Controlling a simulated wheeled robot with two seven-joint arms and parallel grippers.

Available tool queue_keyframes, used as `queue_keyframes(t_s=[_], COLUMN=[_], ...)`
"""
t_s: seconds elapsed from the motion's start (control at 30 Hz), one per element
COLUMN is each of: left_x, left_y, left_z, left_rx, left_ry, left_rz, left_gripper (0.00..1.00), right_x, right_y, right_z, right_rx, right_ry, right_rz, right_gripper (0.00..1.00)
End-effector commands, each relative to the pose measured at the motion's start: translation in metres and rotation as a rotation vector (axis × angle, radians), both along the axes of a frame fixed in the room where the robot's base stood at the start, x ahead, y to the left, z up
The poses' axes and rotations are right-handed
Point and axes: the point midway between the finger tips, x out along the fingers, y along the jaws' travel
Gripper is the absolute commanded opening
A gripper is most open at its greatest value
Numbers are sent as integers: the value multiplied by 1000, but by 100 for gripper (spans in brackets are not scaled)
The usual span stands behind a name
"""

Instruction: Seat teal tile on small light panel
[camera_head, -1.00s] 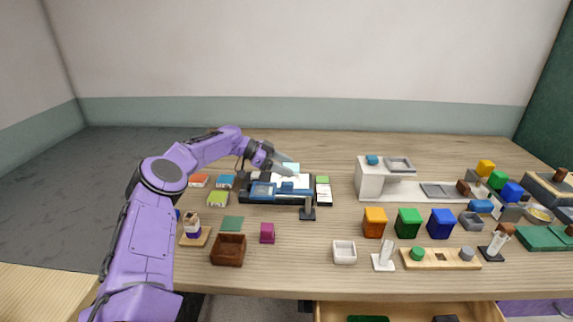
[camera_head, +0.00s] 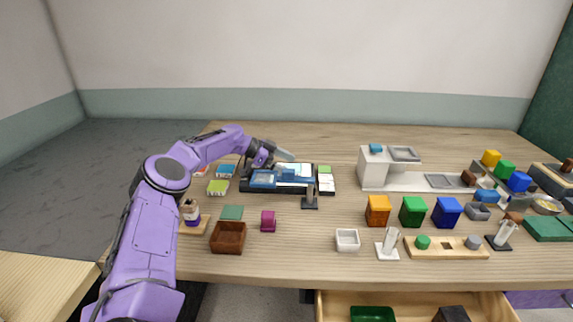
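A small light panel (camera_head: 303,173), white and bright, lies in a dark tray at the back centre of the table. A pale teal patch shows on or at the panel beside my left gripper; whether this is the tile seated flat or lifted is too small to tell. My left gripper (camera_head: 284,156) is over the tray's back edge, its grey fingers pointing right; their gap cannot be made out. My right gripper is out of view.
A brown open box (camera_head: 228,238) and a magenta block (camera_head: 268,221) stand at front left. A dark upright stand (camera_head: 310,198) is close in front of the tray. Orange, green and blue blocks stand to the right. An open drawer is below the table's front edge.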

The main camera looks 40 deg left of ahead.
Motion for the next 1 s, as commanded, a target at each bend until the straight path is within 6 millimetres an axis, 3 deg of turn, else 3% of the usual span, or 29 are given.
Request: queue_keyframes(t_s=[0.03,0.17,0.6,1.0], left_x=[-3,-7,-60,-66], left_y=[-2,3,60,66], left_z=[-11,-8,45,52], left_rx=[-7,-8,0,1], left_ry=[22,21,0,-1], left_rz=[-1,0,1,0], left_gripper=[96,96,96,96], right_x=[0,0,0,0], right_y=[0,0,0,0], right_z=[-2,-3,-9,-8], right_rx=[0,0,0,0], right_ry=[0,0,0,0], right_rz=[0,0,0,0], right_gripper=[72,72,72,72])
